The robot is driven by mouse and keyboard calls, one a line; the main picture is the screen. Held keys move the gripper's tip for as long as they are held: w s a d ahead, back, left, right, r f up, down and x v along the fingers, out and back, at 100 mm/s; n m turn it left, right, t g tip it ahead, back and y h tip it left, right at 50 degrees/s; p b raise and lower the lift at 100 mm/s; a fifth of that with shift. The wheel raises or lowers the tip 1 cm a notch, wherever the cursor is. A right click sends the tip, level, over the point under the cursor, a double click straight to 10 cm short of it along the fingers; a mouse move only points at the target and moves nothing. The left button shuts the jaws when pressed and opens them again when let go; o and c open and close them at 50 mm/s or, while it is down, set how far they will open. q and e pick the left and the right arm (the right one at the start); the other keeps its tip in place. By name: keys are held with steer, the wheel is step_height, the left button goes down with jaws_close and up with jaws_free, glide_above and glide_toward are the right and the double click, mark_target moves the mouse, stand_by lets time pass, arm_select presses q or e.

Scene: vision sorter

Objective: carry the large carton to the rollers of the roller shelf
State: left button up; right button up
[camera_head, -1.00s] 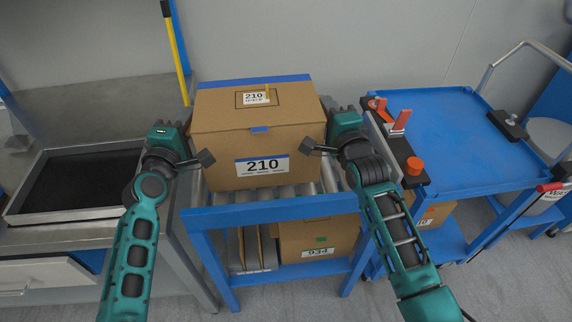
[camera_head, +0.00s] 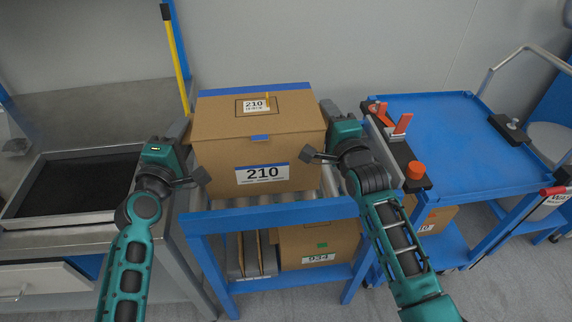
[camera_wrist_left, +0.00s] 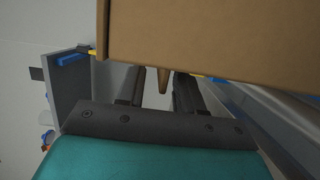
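The large carton (camera_head: 225,150), brown with blue tape and a "210" label, sits upright on the rollers (camera_head: 300,195) of the blue roller shelf (camera_head: 270,212). In the left wrist view the carton (camera_wrist_left: 220,40) fills the upper right. My left gripper (camera_head: 182,130) is beside the carton's left side with a small gap; its two fingers (camera_wrist_left: 158,88) are apart with nothing held between them. My right gripper (camera_head: 329,108) is close against the carton's right side. Its fingertips are mostly hidden, so I cannot tell contact or opening.
A smaller carton labelled "934" (camera_head: 300,243) and flat boxes stand on the lower level. A blue cart (camera_head: 450,140) with red-handled clamps (camera_head: 402,124) is close on the right. A grey bench with a black tray (camera_head: 80,185) is on the left. A yellow pole (camera_head: 176,60) stands behind.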

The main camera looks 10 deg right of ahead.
steer(key=shift+s, duration=0.15)
arm_select(q)
steer(key=v, duration=0.9)
steer(key=shift+s, duration=0.3)
arm_select(e)
steer(key=s+d, duration=0.1)
steer(key=s, duration=1)
steer(key=shift+s+d, duration=0.3)
steer(key=shift+s, duration=0.05)
arm_select(q)
steer(key=shift+a, duration=0.1)
